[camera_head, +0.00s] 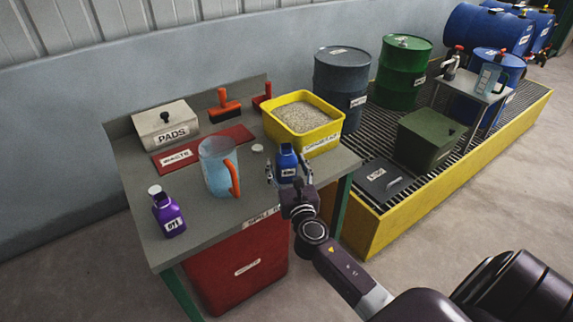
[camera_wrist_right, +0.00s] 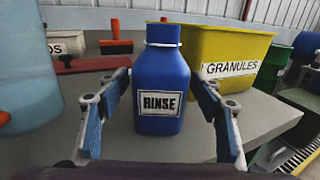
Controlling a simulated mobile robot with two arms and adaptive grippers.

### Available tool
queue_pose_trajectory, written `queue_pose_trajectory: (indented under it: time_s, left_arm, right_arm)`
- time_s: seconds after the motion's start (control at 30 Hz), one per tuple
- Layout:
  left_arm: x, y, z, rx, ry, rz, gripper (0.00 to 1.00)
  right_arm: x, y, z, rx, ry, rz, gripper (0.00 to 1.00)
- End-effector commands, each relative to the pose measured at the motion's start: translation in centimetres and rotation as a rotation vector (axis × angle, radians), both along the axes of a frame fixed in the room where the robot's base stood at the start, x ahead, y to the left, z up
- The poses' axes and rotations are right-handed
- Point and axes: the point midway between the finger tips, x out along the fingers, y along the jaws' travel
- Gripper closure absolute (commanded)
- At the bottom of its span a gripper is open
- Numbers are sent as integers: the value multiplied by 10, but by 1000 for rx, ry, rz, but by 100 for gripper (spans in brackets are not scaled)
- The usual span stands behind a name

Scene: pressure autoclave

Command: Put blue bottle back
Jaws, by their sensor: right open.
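The blue bottle (camera_head: 287,163), with a label reading RINSE, stands upright on the grey bench (camera_head: 205,236) near its front right edge. In the right wrist view the blue bottle (camera_wrist_right: 161,80) is centred between the fingers. My right gripper (camera_head: 289,172) is open, with one finger on each side of the bottle. In the right wrist view the right gripper (camera_wrist_right: 160,125) shows gaps between both fingers and the bottle. The bottle appears to rest on the bench. My left gripper is not in view.
A yellow granules bin (camera_head: 322,128) stands just behind the bottle. A clear jug (camera_head: 214,168) with an orange handle and a purple bottle (camera_head: 168,214) stand to the left. A red waste bin (camera_head: 236,268) is under the bench. A yellow-edged grating (camera_head: 395,225) with drums lies to the right.

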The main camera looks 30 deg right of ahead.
Motion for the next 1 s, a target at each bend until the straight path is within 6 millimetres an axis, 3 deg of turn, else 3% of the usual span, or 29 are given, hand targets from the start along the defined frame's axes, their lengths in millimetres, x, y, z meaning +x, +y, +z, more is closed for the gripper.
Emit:
queue_pose_trajectory:
  time_s: [0.17, 0.6, 0.8, 1.0]
  left_arm:
    - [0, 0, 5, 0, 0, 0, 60]
    - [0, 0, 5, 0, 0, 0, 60]
    - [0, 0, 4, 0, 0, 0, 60]
    - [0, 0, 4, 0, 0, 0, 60]
  right_arm:
    - [-12, 5, 2, 1, 3, 1, 40]
    - [-93, 34, 1, 2, 2, 0, 40]
    - [-110, 41, 3, 0, 0, 0, 40]
    - [-113, 42, 4, 0, -1, -1, 40]
